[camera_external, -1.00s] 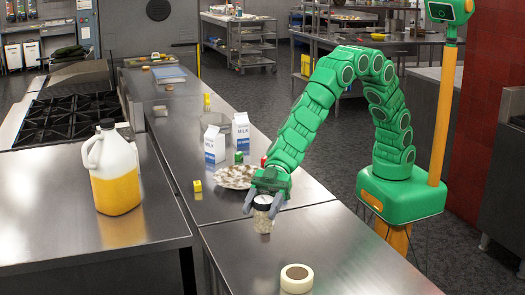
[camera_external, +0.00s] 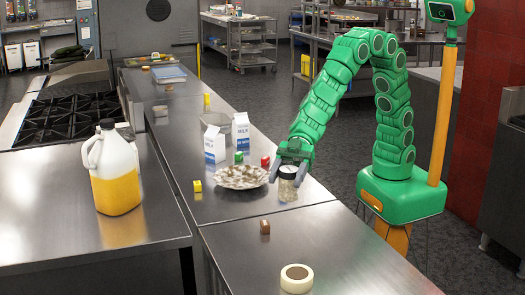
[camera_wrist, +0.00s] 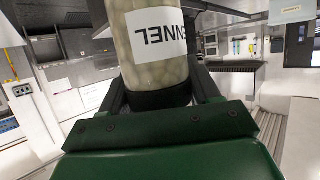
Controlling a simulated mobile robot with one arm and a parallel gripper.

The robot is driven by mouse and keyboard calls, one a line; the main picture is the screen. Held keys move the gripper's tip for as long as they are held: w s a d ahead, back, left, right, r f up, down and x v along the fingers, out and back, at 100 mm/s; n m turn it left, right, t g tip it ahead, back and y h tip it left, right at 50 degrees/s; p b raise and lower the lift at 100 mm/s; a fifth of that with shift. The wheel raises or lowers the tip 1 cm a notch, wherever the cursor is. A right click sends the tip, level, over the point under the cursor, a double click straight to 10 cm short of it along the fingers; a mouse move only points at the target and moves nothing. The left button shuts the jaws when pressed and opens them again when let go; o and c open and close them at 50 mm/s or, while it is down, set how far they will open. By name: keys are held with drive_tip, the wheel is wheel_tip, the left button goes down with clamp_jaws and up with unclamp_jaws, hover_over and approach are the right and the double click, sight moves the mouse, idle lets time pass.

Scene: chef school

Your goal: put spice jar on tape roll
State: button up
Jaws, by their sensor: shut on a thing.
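The spice jar (camera_external: 288,190) is a clear jar with pale contents and a dark lid. My gripper (camera_external: 288,178) is shut on it from above, with a finger on each side of the lid. In the wrist view the jar (camera_wrist: 150,62) fills the upper middle, its white label partly reading "NNEL" and its black lid close to my palm. The jar hangs upright to the right of the plate; its exact height above the counter is hard to tell. The tape roll (camera_external: 297,279), cream with a brown centre, lies flat near the front of the counter, apart from the jar.
A brown block (camera_external: 265,227) stands between jar and tape roll. A patterned plate (camera_external: 240,178), a red-topped item (camera_external: 265,162), a green can (camera_external: 239,157), milk cartons (camera_external: 214,145) and a yellow block (camera_external: 197,186) stand farther left. Counter around the tape roll is clear.

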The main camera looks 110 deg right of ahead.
drive_tip(key=s+a+r, duration=0.2)
drive_tip(key=a, duration=0.4)
drive_tip(key=s+a+r, duration=0.2)
drive_tip(key=s+a, duration=0.1)
drive_tip(key=a, duration=0.3)
hover_over(295, 277)
drive_tip(key=shift+f, duration=6.6)
drive_tip(key=shift+f+h, duration=0.15)
drive_tip(key=shift+h, duration=0.15)
drive_tip(key=o, duration=1.1)
